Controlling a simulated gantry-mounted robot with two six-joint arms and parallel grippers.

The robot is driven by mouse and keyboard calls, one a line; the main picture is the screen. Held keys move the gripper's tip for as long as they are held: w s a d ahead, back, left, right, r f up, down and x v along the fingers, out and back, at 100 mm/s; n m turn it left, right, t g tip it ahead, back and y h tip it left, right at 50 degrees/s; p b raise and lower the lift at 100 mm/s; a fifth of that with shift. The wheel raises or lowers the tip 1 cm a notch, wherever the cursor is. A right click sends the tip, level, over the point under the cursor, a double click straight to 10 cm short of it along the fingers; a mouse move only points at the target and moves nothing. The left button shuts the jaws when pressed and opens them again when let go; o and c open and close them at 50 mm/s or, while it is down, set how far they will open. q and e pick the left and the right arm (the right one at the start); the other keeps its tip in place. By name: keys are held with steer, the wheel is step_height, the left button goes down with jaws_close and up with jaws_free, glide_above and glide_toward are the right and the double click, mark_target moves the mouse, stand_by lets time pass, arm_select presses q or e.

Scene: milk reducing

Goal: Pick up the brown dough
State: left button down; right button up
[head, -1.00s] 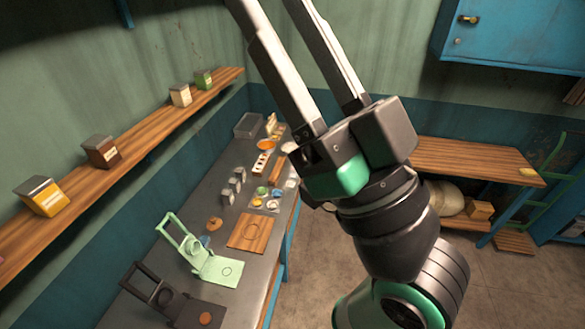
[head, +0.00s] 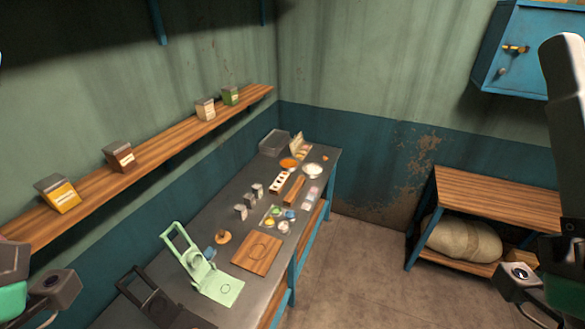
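I cannot make out the brown dough for certain. A small round brown piece (head: 222,238) lies on the grey table beside the light green press. The dark press (head: 153,303) stands at the near end, and its base is cut off by the bottom edge.
The grey table (head: 200,190) carries the light green press (head: 205,275), a wooden board (head: 257,254), several small coloured bowls and grey blocks. A wall shelf (head: 95,190) holds several cartons. A wooden side table (head: 495,195) stands right. The floor between is clear.

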arm_select(q)
steer(key=c, duration=1.5)
jaws_free()
steer(key=shift+c, duration=0.2)
steer(key=o, duration=1.4)
steer(key=shift+c, duration=0.2)
